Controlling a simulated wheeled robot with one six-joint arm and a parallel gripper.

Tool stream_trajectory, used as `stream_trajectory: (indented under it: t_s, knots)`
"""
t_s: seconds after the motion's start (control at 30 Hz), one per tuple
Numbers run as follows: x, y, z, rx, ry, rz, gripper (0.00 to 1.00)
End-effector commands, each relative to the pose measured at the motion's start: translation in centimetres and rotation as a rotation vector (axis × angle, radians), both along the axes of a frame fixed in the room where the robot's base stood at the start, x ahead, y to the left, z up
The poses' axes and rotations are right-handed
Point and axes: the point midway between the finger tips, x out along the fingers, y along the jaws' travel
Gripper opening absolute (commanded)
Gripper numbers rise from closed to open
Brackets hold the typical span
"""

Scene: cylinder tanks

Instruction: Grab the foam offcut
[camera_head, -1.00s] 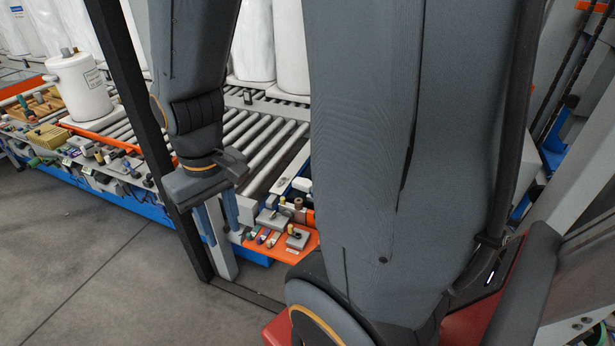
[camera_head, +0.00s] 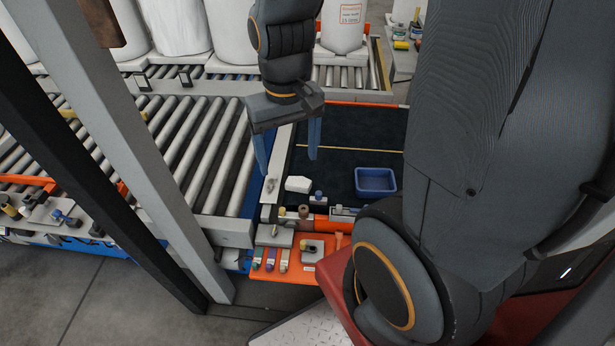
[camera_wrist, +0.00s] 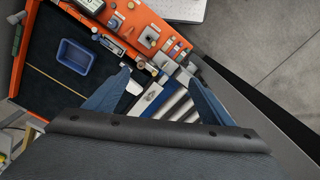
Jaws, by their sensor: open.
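A small white block, which looks like the foam offcut (camera_head: 298,184), lies on the dark mat near its front left corner. It also shows in the wrist view as a white piece (camera_wrist: 133,88) beside my left-hand finger, partly hidden by it. My gripper (camera_head: 289,163) points down with two blue fingers spread wide and nothing between them. In the head view it hangs above and behind the white block, apart from it. In the wrist view my gripper (camera_wrist: 158,76) spans the mat's edge and the rollers.
A blue tray (camera_head: 376,190) sits on the dark mat (camera_head: 345,125), right of the block. An orange shelf (camera_head: 290,272) with small parts lies in front. A roller conveyor (camera_head: 190,150) runs on the left, beside a grey post (camera_head: 130,150). The mat's middle is mostly clear.

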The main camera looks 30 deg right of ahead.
Motion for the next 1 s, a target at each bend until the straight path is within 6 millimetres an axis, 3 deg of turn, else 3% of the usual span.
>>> stream_trajectory:
  t_s: [0.07, 0.3, 0.5, 0.7, 1.0]
  knots:
    - [2.5, -0.9, -2.2, 0.001, 0.007, -0.066, 0.90]
    - [10.3, -4.9, -10.0, 0.002, 0.015, -0.327, 0.90]
    - [15.3, -8.3, -17.8, 0.002, 0.018, -0.526, 0.90]
    - [17.9, -10.7, -23.8, 0.003, 0.018, -0.665, 0.90]
    - [18.8, -11.6, -27.2, 0.003, 0.019, -0.721, 0.90]
